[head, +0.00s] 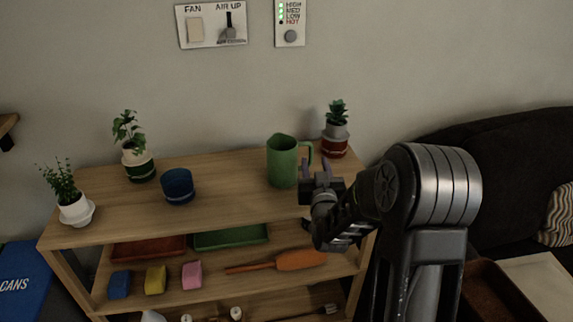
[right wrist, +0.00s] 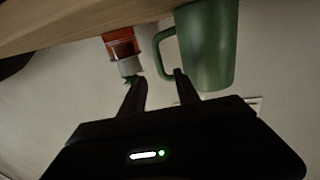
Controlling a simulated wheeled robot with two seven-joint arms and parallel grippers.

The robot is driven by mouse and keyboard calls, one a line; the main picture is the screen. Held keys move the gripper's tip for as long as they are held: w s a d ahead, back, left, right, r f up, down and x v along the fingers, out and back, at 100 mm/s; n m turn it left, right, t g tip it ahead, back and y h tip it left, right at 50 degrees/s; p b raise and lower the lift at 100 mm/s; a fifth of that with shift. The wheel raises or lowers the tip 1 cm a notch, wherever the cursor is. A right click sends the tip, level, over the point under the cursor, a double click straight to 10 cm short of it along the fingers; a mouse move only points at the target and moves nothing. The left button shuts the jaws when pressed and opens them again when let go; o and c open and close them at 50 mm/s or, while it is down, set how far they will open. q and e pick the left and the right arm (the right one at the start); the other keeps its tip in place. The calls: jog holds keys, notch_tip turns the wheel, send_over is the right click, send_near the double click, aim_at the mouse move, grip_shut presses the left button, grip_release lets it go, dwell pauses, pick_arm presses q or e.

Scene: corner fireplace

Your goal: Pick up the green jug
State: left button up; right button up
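The green jug (head: 282,161) stands upright on the shelf top, its handle on the right side. My right gripper (head: 316,166) is just right of and in front of the jug, fingers pointing toward the wall. In the right wrist view the jug (right wrist: 208,45) appears upside down at upper right. There the two fingers of my right gripper (right wrist: 160,76) are apart, with the jug's handle (right wrist: 160,55) showing ahead between their tips. Whether a finger touches the handle I cannot tell. Nothing is gripped. My left gripper is not in view.
A potted succulent (head: 336,135) stands close behind and right of the jug. A blue cup (head: 178,186) and two other potted plants stand further left on the wooden shelf (head: 225,200). The wall is behind. A dark sofa (head: 500,150) is at right.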

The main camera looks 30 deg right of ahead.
aim_at(312, 150)
jog(key=shift+p+x, duration=0.35)
jog(key=shift+x, duration=2.3)
grip_shut()
jog(key=shift+r, duration=0.15)
